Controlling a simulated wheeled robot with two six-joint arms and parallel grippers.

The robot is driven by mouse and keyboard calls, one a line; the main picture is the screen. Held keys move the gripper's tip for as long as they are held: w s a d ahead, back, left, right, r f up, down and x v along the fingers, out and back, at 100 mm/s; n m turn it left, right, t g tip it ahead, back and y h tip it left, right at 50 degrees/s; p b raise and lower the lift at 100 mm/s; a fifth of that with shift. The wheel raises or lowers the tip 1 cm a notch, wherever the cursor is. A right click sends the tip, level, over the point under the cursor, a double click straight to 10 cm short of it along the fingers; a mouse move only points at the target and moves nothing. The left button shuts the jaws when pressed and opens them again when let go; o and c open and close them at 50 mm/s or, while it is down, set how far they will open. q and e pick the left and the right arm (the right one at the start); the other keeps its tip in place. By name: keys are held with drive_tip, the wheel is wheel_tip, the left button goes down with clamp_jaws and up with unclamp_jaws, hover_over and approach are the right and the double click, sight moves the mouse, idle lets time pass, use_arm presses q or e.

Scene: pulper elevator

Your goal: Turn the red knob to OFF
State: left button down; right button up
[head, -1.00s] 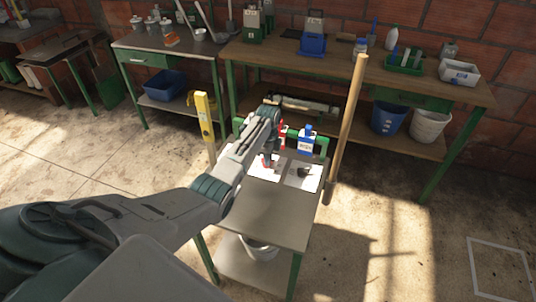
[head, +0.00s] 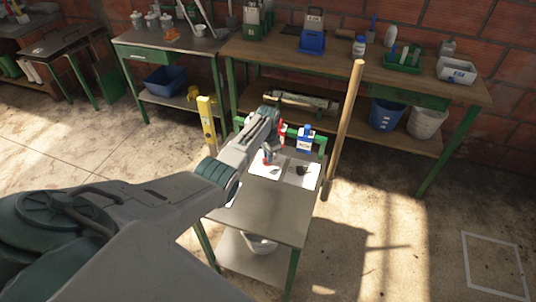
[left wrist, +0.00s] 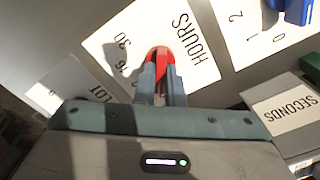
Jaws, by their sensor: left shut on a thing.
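The red knob (left wrist: 160,55) stands on a white plate printed HOURS (left wrist: 119,38), with numbers on it. My left gripper (left wrist: 161,80) is shut on the knob, one grey finger on each side of it. The knob's base and pointer end are partly hidden by the fingers, and I cannot read its exact setting or see an OFF mark. In the head view the red knob (head: 267,160) shows small on the plate below my left wrist. My right gripper is in neither view.
A SECONDS label (left wrist: 287,112) lies nearby. The small grey table (head: 263,208) has a wooden pole (head: 345,125) at its right and a yellow level (head: 207,125) behind its left.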

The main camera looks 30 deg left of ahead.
use_arm(q)
drive_tip(key=shift+n, duration=0.7)
drive_tip(key=c, duration=1.5)
unclamp_jaws()
drive_tip(key=shift+r, duration=0.65)
wheel_tip(320, 180, up, 10)
drive_tip(key=shift+f, duration=0.25)
